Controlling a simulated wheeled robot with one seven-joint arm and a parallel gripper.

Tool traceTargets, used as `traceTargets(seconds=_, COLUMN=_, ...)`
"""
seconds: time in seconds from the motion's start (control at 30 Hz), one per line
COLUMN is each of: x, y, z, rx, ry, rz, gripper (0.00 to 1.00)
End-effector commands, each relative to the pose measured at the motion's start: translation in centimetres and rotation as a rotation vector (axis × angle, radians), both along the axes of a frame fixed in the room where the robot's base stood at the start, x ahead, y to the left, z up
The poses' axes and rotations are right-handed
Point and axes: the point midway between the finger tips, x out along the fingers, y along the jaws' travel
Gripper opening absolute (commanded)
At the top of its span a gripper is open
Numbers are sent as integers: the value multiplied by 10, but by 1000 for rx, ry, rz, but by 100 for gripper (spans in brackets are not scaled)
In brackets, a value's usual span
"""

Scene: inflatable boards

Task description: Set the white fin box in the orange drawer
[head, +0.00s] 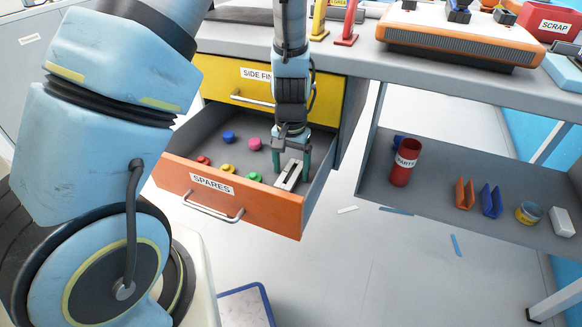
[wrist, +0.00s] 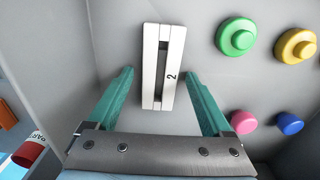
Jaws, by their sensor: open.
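The white fin box (head: 288,175) lies inside the open orange drawer (head: 268,205), labelled SPARES, near its right side wall. In the wrist view the fin box (wrist: 151,68) is a white block with a dark slot and the number 2. My gripper (head: 291,166) is down in the drawer with its green fingers apart. In the wrist view the fingers of my gripper (wrist: 160,85) stand on both sides of the fin box's near end, with a gap on each side. The box seems to rest on the drawer floor.
Several round coloured knobs, such as a green one (wrist: 237,36) and a blue one (head: 228,137), lie in the drawer to the left of the fin box. A yellow drawer (head: 222,80) is above. A red cup (head: 404,163) stands on the shelf at right.

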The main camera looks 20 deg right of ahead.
Motion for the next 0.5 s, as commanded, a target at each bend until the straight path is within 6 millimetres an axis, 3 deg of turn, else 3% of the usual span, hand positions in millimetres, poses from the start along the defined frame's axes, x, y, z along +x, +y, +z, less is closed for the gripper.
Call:
traceTargets(seconds=0.27, x=0, y=-1, z=10, rx=-1, ry=-1, rz=-1, gripper=84)
traceTargets(seconds=0.5, x=0, y=-1, z=56, rx=-3, ry=-4, rz=-2, gripper=84)
